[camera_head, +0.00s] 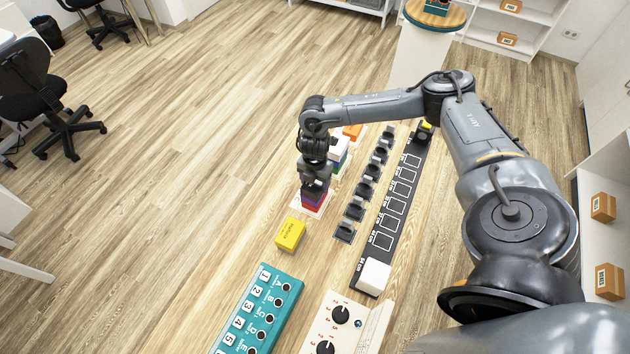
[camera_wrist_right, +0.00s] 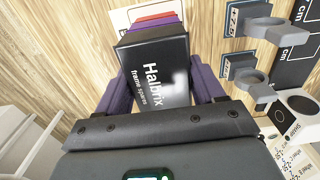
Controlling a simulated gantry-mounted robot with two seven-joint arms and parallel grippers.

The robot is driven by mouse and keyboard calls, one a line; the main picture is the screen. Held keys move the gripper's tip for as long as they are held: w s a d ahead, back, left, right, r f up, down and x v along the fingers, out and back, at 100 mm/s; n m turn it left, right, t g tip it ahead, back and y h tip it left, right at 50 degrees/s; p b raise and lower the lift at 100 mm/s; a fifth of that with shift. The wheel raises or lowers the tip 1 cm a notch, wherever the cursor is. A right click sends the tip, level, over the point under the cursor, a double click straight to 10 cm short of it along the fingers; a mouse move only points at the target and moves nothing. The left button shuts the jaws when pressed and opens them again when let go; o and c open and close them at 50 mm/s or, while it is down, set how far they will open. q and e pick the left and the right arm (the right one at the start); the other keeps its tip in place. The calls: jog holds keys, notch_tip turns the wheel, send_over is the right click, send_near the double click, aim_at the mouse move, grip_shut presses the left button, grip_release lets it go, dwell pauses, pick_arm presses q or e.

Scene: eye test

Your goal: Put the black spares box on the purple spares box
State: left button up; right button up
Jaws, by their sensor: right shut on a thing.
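My right gripper (camera_head: 315,178) is shut on the black spares box (camera_wrist_right: 158,75), whose face reads "Halbrix frame spares" in the right wrist view. The purple fingers press on its two sides. In the head view the box is mostly hidden by the gripper, just above a small stack. Purple, perhaps the purple spares box (camera_head: 313,198), shows there above a red box (camera_head: 312,207) on a white mat. I cannot tell purple finger from purple box for sure, nor whether the black box touches the stack. My left gripper is not in view.
A yellow box (camera_head: 290,234) lies nearer. Behind the stack stand white, blue and green boxes (camera_head: 338,152) and an orange box (camera_head: 352,131). A row of black holders (camera_head: 355,208) and a black strip (camera_head: 383,240) run to the right. A teal panel (camera_head: 258,315) lies in front.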

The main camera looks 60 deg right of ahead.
jog(key=shift+f, duration=0.15)
jog(key=o, duration=1.1)
